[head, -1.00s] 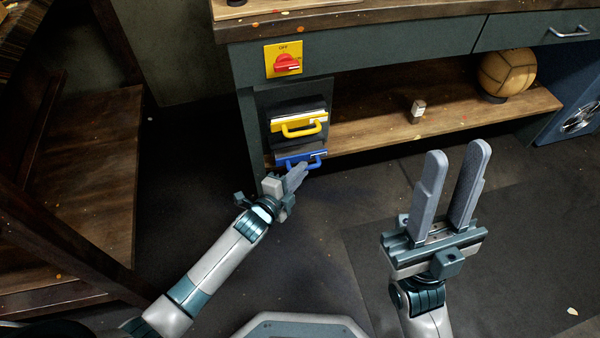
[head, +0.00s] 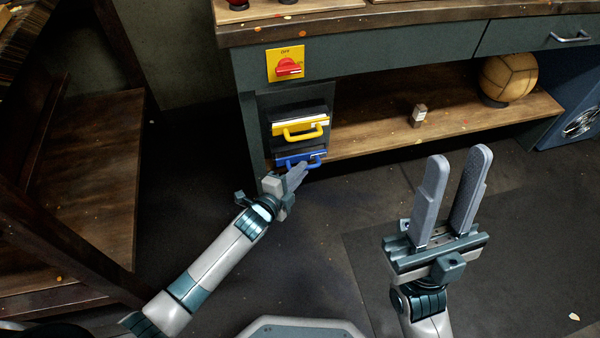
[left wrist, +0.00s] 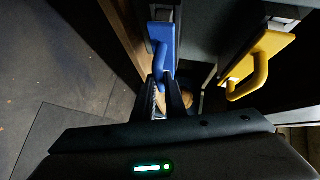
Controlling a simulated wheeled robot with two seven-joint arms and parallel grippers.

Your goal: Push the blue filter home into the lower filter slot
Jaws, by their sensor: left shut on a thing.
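The blue filter (head: 298,158) is at the lower slot of the dark filter housing under the bench, below the yellow filter (head: 300,128). My left gripper (head: 298,172) is at the blue filter's handle and shut on it. In the left wrist view the blue filter (left wrist: 162,38) shows its front plate and handle, with the handle between the fingers (left wrist: 167,95). The yellow filter with its loop handle also shows there (left wrist: 255,62). How deep the blue filter sits in its slot is hard to tell. My right gripper (head: 452,200) is open and empty, fingers pointing up.
A yellow switch plate with a red knob (head: 288,67) is above the housing. The wooden shelf (head: 380,125) to the right holds a small box (head: 418,115) and a leather ball (head: 508,77). A wooden frame (head: 75,200) stands at left. Floor between the arms is clear.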

